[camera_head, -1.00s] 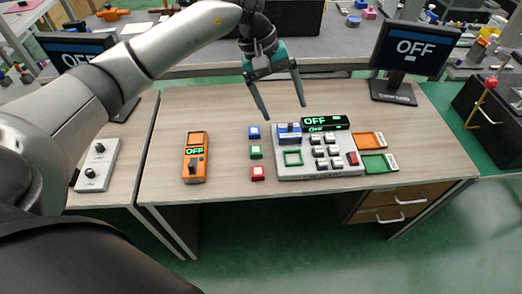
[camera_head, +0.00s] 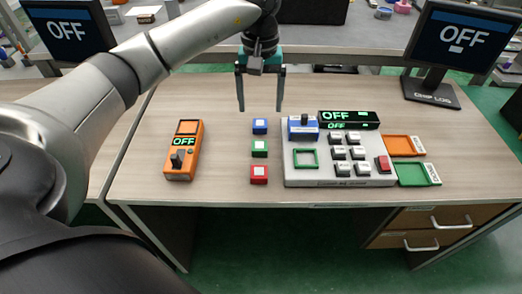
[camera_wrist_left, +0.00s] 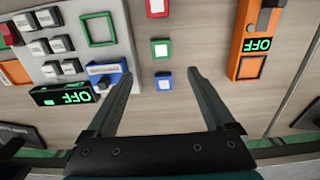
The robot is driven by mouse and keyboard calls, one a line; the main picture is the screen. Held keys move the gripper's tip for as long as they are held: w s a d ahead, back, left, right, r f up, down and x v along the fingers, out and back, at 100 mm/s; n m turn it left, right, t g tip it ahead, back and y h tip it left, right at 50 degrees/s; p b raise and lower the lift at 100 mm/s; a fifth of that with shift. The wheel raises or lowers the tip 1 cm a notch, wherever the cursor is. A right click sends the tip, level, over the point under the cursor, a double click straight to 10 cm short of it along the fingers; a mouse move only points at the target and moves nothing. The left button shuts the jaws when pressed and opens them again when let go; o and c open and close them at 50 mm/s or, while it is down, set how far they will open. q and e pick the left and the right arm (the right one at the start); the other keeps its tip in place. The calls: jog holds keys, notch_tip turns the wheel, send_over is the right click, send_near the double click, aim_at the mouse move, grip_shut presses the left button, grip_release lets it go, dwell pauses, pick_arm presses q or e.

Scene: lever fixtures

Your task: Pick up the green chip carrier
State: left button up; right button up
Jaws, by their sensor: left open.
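The green chip carrier (camera_head: 260,149) is a small green block with a white top. It sits on the wooden table between a blue carrier (camera_head: 260,126) and a red carrier (camera_head: 259,174). The green carrier also shows in the left wrist view (camera_wrist_left: 159,48), past the blue one (camera_wrist_left: 165,81). My left gripper (camera_head: 260,107) is open and empty, pointing down above the table just behind the row. In the left wrist view its fingers (camera_wrist_left: 160,75) stand either side of the blue carrier. My right gripper is not in view.
A grey test panel (camera_head: 325,181) with a blue lever block (camera_head: 303,127), green frame and several switches stands close right of the carriers. An orange device (camera_head: 183,150) stands to the left. Orange (camera_head: 403,146) and green (camera_head: 418,174) trays lie at far right.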

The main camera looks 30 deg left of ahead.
pick_arm(q)
jog(key=b, duration=0.1)
send_over(259, 145)
jog(key=f, duration=0.6)
jog(key=shift+s+d, duration=0.15)
jog(key=shift+d, duration=0.15)
notch_tip(259, 145, down, 2)
jog(key=shift+f+b, duration=0.1)
jog(key=shift+b, duration=0.25)
jog(key=shift+f, duration=0.6)
jog(key=f, duration=0.2)
jog(key=f+b, duration=0.1)
jog(key=shift+w+a+f+b, duration=0.2)
jog(key=shift+f+b, duration=0.1)
jog(key=shift+f, duration=0.5)
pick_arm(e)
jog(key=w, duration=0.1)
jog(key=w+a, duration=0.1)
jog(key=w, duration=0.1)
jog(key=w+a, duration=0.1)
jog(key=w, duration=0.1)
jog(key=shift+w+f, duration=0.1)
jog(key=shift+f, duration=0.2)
pick_arm(q)
grip_shut()
jog(key=shift+r, duration=0.1)
